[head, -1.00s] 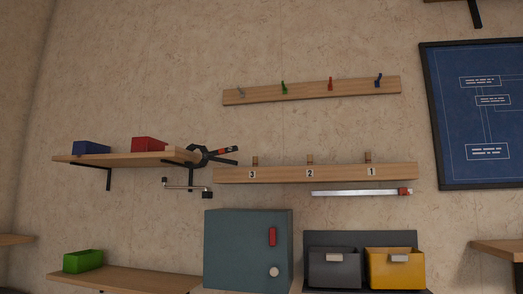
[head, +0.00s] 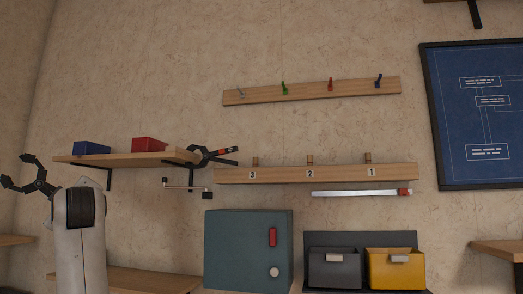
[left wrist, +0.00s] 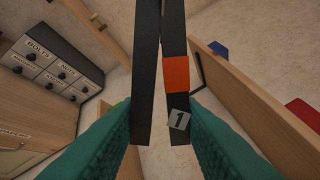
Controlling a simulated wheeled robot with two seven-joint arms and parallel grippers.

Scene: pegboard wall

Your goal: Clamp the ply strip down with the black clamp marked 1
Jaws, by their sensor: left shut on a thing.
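In the head view a black clamp (head: 28,172) is at the far left, in front of the wall, with its jaws spread. In the left wrist view its two black handles stand close together; one carries an orange band and a tag marked 1. My left gripper (left wrist: 160,125), with teal fingers, is shut on these handles; in the head view my arm hides it. Another black clamp (head: 212,154) with an orange band sits at the right end of the upper shelf (head: 125,160). I cannot pick out the ply strip for certain. My right gripper is not in view.
The upper shelf bears a blue bin (head: 91,147) and a red bin (head: 149,145). A crank-shaped tool (head: 186,187) hangs below its right end. A numbered rail (head: 320,174), a bar clamp (head: 355,192) and a teal cabinet (head: 248,250) are to the right.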

